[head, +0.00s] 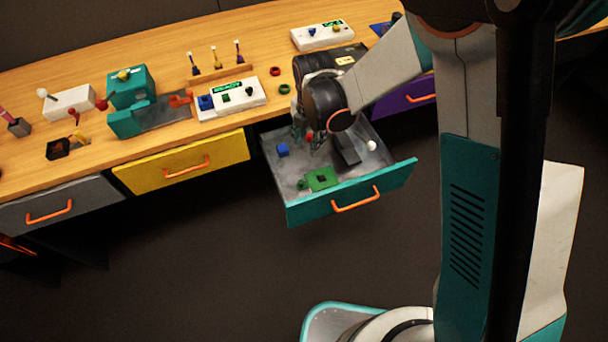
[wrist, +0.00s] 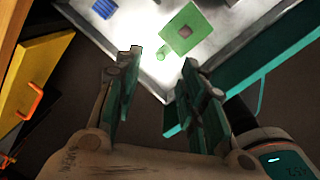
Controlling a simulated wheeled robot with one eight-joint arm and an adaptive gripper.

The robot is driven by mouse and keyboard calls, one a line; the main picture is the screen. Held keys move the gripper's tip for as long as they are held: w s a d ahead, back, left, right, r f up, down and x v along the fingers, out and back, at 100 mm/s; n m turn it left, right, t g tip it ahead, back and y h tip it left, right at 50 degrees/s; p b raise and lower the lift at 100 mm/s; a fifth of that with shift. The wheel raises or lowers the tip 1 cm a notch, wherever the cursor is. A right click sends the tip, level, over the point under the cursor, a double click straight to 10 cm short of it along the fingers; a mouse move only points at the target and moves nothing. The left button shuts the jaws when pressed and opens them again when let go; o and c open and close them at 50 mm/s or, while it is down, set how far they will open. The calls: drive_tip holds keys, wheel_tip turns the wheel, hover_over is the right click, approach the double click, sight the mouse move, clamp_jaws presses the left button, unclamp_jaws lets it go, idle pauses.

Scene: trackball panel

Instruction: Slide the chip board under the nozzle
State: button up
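The chip board is a green square plate with a small dark chip on it. It lies in the open teal drawer near the front wall, in the head view (head: 322,178) and at the top of the wrist view (wrist: 196,22). My gripper (head: 308,136) is over the drawer in the head view, behind the board and partly hidden by my arm. In the wrist view my gripper (wrist: 162,62) has its two fingers apart with nothing between them; the board is beyond the fingertips. A teal machine (head: 128,90) stands on the table; I cannot clearly make out a nozzle on it.
The open drawer (head: 408,172) also holds a blue block (head: 283,149), a white ball (head: 371,146) and a small green piece (head: 302,185). The yellow drawer (head: 150,172) is shut. A white panel (head: 250,101) with a lit display and a rack of small tools (head: 215,75) stand on the table.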

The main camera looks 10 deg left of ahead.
sight(301, 181)
drive_tip(key=s+f+n+b, duration=0.1)
drive_tip(key=f, duration=0.4)
drive_tip(key=s+a+f+b, duration=0.1)
drive_tip(key=f+b, duration=0.1)
drive_tip(key=f, duration=0.4)
drive_tip(key=s+f+n+b, duration=0.1)
drive_tip(key=f, duration=0.5)
drive_tip(key=shift+s+a+f+n+g, duration=0.15)
drive_tip(key=shift+a+f+n+g, duration=0.05)
drive_tip(key=shift+a+n+g, duration=0.1)
clamp_jaws()
